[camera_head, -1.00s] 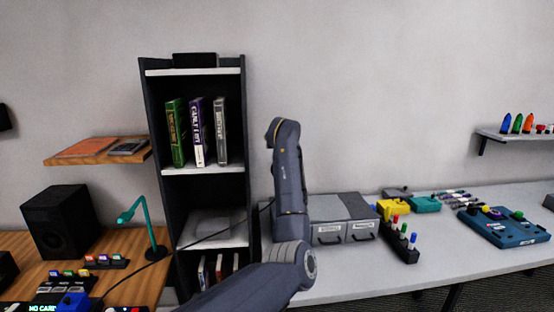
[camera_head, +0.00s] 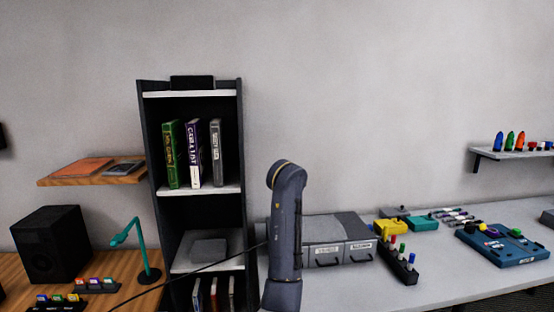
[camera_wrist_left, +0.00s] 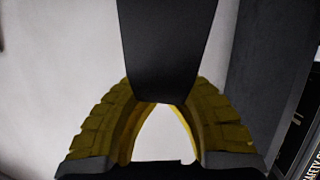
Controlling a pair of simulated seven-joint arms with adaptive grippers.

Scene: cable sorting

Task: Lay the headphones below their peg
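No headphones or peg can be made out for certain in the head view. A plain dark piece (camera_wrist_left: 167,45) fills the top middle of the left wrist view, and I cannot tell whether it is part of the headphones. My left gripper (camera_wrist_left: 165,104) has yellow ridged fingers that curve together at this piece and appear shut on it; their tips are hidden behind it. In the head view my left arm stands upright right of the bookcase, and its gripper does not show. My right gripper is not in view.
A dark bookcase (camera_head: 158,215) with books stands left of my arm. A wooden wall shelf (camera_head: 60,182), a black speaker (camera_head: 48,245) and a teal lamp (camera_head: 139,248) are further left. Grey drawer boxes (camera_head: 338,232) and a blue board (camera_head: 500,247) stand on the right table.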

